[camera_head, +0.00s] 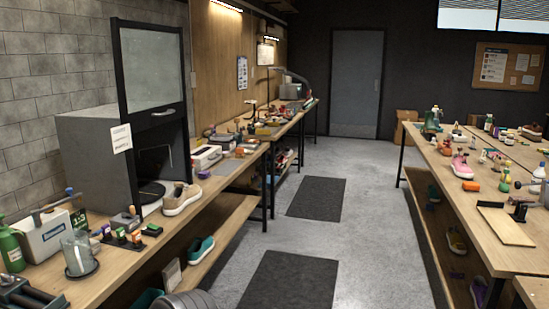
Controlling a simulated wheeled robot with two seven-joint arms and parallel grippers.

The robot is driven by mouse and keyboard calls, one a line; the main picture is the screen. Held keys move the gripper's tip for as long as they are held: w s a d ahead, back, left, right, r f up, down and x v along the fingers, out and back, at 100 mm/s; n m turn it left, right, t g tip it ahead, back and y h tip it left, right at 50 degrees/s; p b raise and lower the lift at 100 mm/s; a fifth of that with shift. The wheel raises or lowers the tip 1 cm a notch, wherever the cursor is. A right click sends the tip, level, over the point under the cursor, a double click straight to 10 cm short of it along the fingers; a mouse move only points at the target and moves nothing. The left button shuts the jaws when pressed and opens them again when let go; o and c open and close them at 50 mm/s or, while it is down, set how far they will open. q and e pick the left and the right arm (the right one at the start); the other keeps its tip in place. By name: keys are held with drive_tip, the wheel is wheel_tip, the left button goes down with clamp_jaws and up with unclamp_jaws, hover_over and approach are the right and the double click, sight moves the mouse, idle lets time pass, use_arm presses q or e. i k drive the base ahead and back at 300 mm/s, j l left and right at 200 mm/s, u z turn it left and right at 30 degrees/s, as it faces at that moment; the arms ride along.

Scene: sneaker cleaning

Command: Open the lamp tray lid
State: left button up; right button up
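I cannot pick out a lamp tray or its lid for certain. A grey box cabinet (95,160) stands on the left bench, with a paper label on its front edge. Its black-framed clear panel (151,70) with a bar handle (163,113) stands upright, raised above the dark opening. A dark tray-like surface (152,190) shows inside the opening, partly in shadow. A lamp (265,54) stands farther along the left wall. Neither of my grippers is in view.
A beige sneaker (181,198) sits beside the cabinet on the left bench (113,262). A glass jar (78,251) and green bottle (10,248) stand nearer. The right table (440,190) holds shoes and bottles. The aisle with dark mats (316,198) between them is clear.

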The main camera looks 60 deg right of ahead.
sight(204, 154)
drive_tip(key=z, duration=1.55)
drive_tip(key=i+l+z, duration=0.4)
drive_tip(key=i, duration=0.4)
drive_tip(key=i+z, duration=0.35)
drive_tip(key=i, duration=0.4)
drive_tip(key=i+l+u, duration=0.1)
drive_tip(key=i+u, duration=0.15)
drive_tip(key=i, duration=0.25)
drive_tip(key=i+l+u, duration=0.2)
drive_tip(key=i, duration=0.3)
drive_tip(key=i+l+u, duration=0.25)
drive_tip(key=i, duration=0.2)
drive_tip(key=i+l+u, duration=0.3)
drive_tip(key=u, duration=0.2)
drive_tip(key=i+l+u, duration=0.65)
drive_tip(key=l+u, duration=0.3)
